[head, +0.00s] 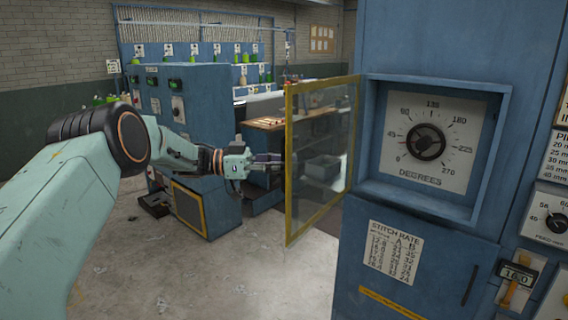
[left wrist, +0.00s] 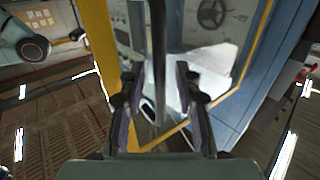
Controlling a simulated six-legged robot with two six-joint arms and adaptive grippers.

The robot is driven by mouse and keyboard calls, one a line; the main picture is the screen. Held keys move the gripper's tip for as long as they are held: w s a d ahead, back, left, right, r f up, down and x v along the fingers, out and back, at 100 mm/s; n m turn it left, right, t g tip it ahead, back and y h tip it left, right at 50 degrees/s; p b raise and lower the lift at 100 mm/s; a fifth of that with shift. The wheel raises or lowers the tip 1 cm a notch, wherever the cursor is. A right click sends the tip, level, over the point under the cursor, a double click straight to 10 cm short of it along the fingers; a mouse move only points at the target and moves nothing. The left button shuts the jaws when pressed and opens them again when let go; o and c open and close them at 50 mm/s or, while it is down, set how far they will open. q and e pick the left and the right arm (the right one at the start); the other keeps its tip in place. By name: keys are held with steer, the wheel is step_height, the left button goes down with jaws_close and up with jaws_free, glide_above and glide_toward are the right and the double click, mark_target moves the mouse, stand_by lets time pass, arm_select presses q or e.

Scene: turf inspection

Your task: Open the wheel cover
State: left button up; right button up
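The wheel cover (head: 322,150) is a clear pane in a yellow frame. It stands swung out to the left of the blue recess, with its right edge at the cabinet. In the recess a dark wheel (head: 426,142) sits uncovered on a dial marked DEGREES. My left gripper (head: 278,160) is just left of the cover's outer edge. In the left wrist view its two fingers (left wrist: 162,95) are apart, with a dark upright bar (left wrist: 158,45) showing between them. The yellow frame (left wrist: 97,45) also shows there; whether a finger touches it I cannot tell. My right gripper is out of view.
The blue cabinet (head: 400,225) fills the right side, with a stitch rate card (head: 392,252) and a smaller feed dial (head: 556,221). A blue machine (head: 205,95) and a workbench (head: 300,112) stand behind. The concrete floor (head: 180,270) at lower left is mostly clear.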

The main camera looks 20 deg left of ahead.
arm_select(q)
steer(key=v, duration=1.2)
steer(key=shift+s+a, duration=0.15)
